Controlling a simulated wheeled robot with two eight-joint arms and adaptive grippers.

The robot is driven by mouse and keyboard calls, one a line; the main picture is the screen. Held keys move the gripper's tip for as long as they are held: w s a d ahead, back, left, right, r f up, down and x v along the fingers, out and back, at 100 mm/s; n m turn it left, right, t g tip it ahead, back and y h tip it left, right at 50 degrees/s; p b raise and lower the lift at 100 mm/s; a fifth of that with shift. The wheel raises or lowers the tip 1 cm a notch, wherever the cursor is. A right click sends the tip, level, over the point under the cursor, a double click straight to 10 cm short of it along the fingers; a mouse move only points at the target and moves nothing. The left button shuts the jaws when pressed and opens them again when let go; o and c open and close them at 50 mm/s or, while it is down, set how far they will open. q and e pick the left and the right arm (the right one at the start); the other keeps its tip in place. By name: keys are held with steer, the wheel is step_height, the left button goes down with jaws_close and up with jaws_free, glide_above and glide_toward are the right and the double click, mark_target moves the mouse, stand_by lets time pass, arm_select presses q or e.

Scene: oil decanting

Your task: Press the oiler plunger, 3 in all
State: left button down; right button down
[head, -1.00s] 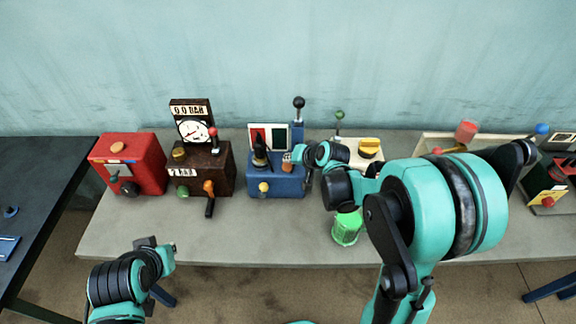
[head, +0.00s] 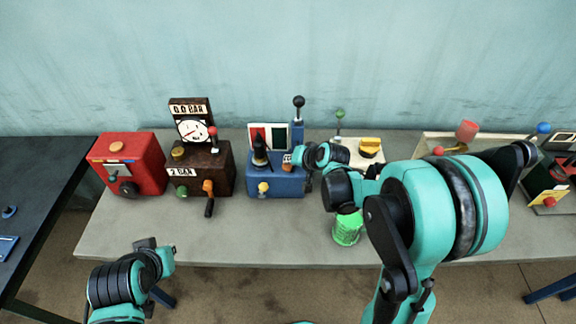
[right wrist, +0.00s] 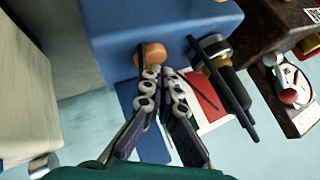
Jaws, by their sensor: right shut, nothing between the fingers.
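The blue box (head: 276,183) stands mid-bench, with a round orange knob (head: 287,168) on its right side, probably the oiler plunger. The knob also shows in the right wrist view (right wrist: 154,53), just beyond my right fingertips (right wrist: 158,74). My right gripper (head: 299,168) is shut and empty, close against the knob and partly covering it. I cannot tell whether they touch or how far the knob is pressed. A black oiler-like part (head: 260,152) stands beside the knob. My left gripper (head: 158,250) hangs before the bench's front edge, away from the box; its jaws are unclear.
A red box (head: 145,155) and a brown gauge box (head: 218,165) stand to the left on the grey bench (head: 200,240). A green cup (head: 346,230) stands near my right arm. A yellow knob (head: 369,146) is behind it. The front left bench strip is clear.

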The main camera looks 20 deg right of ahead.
mark_target(290, 167)
steer(key=shift+f+b, duration=0.55)
steer(key=shift+f, duration=0.05)
stand_by(0.4)
steer(key=shift+r, duration=0.1)
steer(key=shift+r+p, duration=0.75)
steer(key=shift+r, duration=0.15)
steer(key=shift+r, duration=0.1)
step_height(290, 167, up, 5)
steer(key=p, duration=0.4)
steer(key=shift+s, duration=0.1)
stand_by(0.6)
